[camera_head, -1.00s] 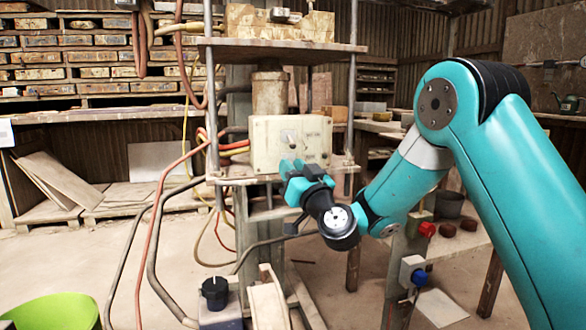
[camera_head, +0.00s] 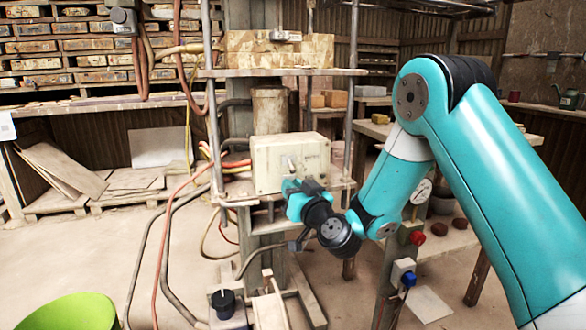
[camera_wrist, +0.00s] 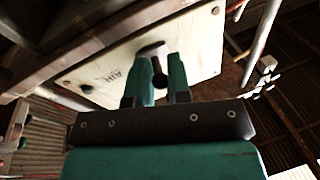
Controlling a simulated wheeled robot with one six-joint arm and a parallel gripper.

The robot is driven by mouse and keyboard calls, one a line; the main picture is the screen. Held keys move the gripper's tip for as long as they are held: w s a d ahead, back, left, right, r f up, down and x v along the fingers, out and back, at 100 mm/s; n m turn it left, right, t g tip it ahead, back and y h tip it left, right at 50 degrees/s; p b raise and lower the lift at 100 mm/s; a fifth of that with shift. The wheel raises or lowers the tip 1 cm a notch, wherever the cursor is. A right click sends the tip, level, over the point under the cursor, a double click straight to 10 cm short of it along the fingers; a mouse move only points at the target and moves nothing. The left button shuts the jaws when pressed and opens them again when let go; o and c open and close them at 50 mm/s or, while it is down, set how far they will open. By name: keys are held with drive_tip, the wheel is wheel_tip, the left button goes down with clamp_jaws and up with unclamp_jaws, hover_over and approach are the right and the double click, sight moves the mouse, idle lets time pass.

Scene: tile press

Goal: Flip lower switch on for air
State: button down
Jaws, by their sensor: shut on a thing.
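A cream control box (camera_head: 275,176) is mounted on the press, with a pale switch lever (camera_head: 290,163) on its upper face. In the wrist view the box face (camera_wrist: 110,68) carries the word AIR beside my fingers. My gripper (camera_head: 292,183) is at the lower part of the face and hides what lies behind it. In the wrist view my two teal fingers (camera_wrist: 163,72) straddle a dark lower switch lever (camera_wrist: 160,80), shut on it. A grey lever (camera_wrist: 150,48) shows just beyond the fingertips. Which way the lower lever is set cannot be told.
Press shelves and posts (camera_head: 351,110) surround the box closely. Red and grey hoses (camera_head: 165,240) hang to its left. A green bin (camera_head: 55,312) stands at the front left. A table with a gauge (camera_head: 421,190) is behind my arm.

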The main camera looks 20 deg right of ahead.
drive_tip(key=shift+w+r+g+p, duration=0.1)
drive_tip(key=shift+r+g+p, duration=0.9)
drive_tip(key=shift+p, duration=4.45)
drive_tip(key=p, duration=0.3)
drive_tip(key=shift+f+m+g, duration=0.15)
drive_tip(key=shift+m+g, duration=0.15)
drive_tip(key=shift+f, duration=0.25)
drive_tip(key=c, duration=1.1)
unclamp_jaws()
drive_tip(key=shift+f, duration=0.1)
drive_tip(key=shift+h, duration=0.3)
